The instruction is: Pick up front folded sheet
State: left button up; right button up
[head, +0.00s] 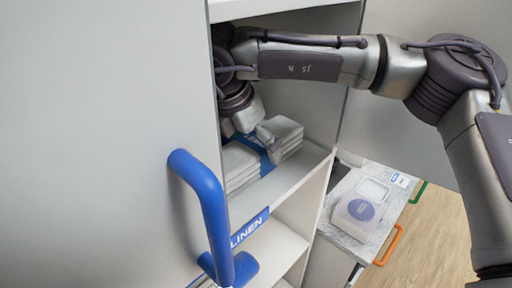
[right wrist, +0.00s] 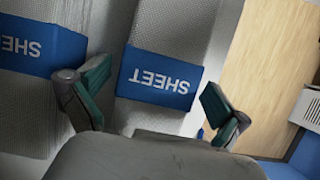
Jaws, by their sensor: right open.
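In the head view, white folded sheets lie in two stacks on the upper shelf, one at the right (head: 284,137) and one at the left (head: 239,167), with blue bands. In the right wrist view, a folded sheet with a blue SHEET band (right wrist: 160,77) lies between my right gripper's fingers. A second banded sheet (right wrist: 40,45) lies to its left. My right gripper (right wrist: 157,76) is open, with green pads apart on either side of the nearer sheet's band. In the head view, my right gripper (head: 250,130) is over the sheets, partly hidden by its own wrist. My left gripper is not in view.
The cabinet door with a blue handle (head: 205,210) fills the left. The shelf edge (head: 290,195) bears a blue LINEN label (head: 249,227). At the right, a speckled counter (head: 338,226) holds a white device (head: 361,207), above drawers with orange and green handles.

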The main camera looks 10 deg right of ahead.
jog(key=shift+a, duration=0.2)
jog(key=shift+c, duration=1.2)
jog(key=shift+d, duration=0.1)
jog(key=c, duration=1.3)
jog(key=shift+o, duration=0.2)
jog(key=shift+w+d+r, duration=0.1)
jog(key=shift+w, duration=0.05)
